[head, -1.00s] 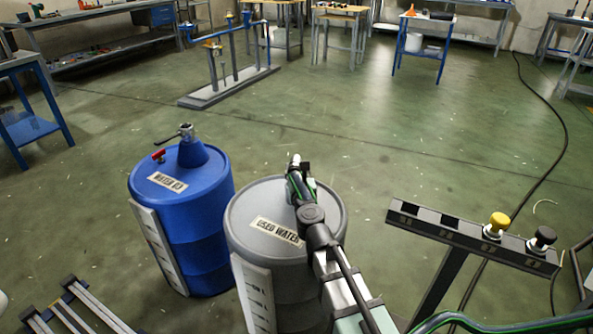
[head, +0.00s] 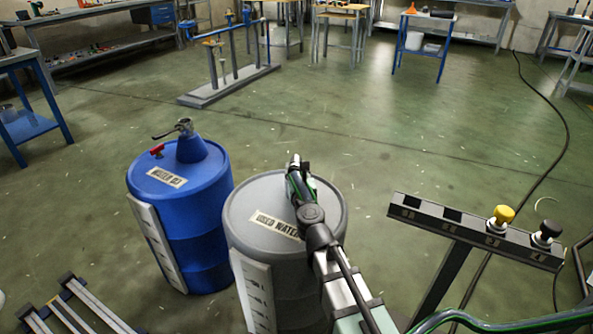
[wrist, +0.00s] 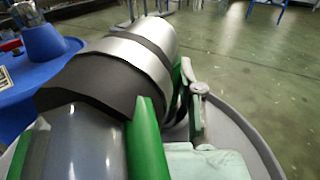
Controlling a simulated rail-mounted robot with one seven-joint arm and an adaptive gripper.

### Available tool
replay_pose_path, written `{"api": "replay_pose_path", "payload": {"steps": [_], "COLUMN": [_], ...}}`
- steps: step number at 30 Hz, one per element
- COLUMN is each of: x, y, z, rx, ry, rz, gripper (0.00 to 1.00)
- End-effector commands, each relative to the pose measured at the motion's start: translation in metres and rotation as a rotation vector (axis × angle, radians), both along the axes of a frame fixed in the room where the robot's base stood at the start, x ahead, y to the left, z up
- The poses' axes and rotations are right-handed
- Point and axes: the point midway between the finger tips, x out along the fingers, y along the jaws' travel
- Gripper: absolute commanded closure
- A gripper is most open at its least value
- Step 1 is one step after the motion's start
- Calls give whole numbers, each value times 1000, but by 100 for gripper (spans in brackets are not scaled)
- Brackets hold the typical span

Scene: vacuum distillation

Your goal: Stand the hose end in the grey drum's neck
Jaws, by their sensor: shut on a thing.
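The grey drum (head: 245,215), labelled USED WATER, stands upright with its lid partly covered by my arm. Its neck cannot be made out and may be hidden behind my gripper. My gripper (head: 300,190) is over the right part of the lid. In the wrist view my gripper's green fingers (wrist: 164,82) are shut on the hose end (wrist: 145,45), a silver and black cylinder with a translucent grey part nearest the camera. The grey drum's rim (wrist: 255,135) shows below and to the right. The gap between hose end and drum cannot be judged.
A blue drum (head: 205,225) with a raised neck and tap stands close on the left. A dark numbered rack (head: 440,218) with yellow and black knobs stands at the right. A green hose (head: 480,306) curves along the bottom right.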

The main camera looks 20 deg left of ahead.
Motion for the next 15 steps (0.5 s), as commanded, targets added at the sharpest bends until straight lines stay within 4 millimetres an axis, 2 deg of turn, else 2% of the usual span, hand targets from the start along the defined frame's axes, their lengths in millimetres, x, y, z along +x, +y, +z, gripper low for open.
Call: {"api": "replay_pose_path", "payload": {"steps": [15], "x": [0], "y": [0], "z": [-12], "rx": [0], "ry": [0], "rz": [0], "gripper": [100]}}
